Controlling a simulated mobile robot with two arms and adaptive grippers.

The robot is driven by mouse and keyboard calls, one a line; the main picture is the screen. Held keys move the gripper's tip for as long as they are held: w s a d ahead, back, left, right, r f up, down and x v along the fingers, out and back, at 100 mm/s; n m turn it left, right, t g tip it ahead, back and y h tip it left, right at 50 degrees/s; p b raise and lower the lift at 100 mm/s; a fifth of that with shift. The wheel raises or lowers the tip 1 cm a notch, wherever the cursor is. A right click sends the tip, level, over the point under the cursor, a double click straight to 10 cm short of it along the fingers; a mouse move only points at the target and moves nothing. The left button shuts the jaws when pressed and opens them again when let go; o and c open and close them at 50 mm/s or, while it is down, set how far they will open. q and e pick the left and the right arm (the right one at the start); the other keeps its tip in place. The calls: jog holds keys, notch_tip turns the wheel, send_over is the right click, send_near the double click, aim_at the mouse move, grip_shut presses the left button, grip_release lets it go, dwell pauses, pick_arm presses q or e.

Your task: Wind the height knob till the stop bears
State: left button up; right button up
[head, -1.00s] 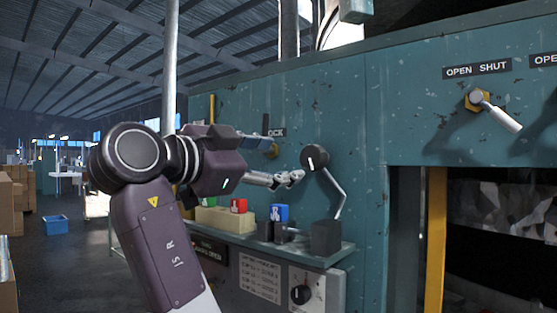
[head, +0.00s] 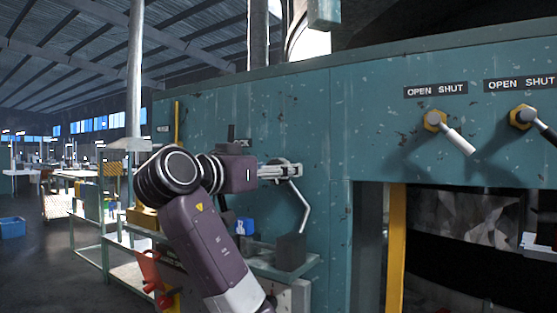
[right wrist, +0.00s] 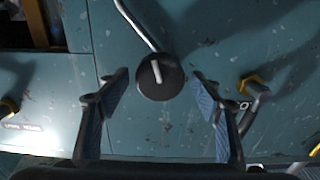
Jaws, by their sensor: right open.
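A round dark knob (right wrist: 158,84) with a white pointer line is on the teal panel in the right wrist view. In the head view it is mostly hidden behind my right gripper (head: 286,170). That gripper is open in the right wrist view (right wrist: 160,75), with one blue-padded finger on each side of the knob and a gap to both. A bent metal rod (head: 304,208) runs from beside the knob down toward a dark block (head: 291,251) on a ledge. I cannot read a label on the knob or tell which part is the stop. My left gripper is not in view.
Two levers (head: 457,138) (head: 543,129) under OPEN SHUT signs are on the panel at right. A yellow post (head: 396,250) edges a dark opening below them. A blue block (head: 245,226) sits on the ledge, left of the dark block. A blue bin (head: 12,228) stands far left.

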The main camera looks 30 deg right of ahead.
jog(key=shift+x, duration=0.9)
jog(key=shift+s+a, duration=0.1)
jog(key=shift+a, duration=0.1)
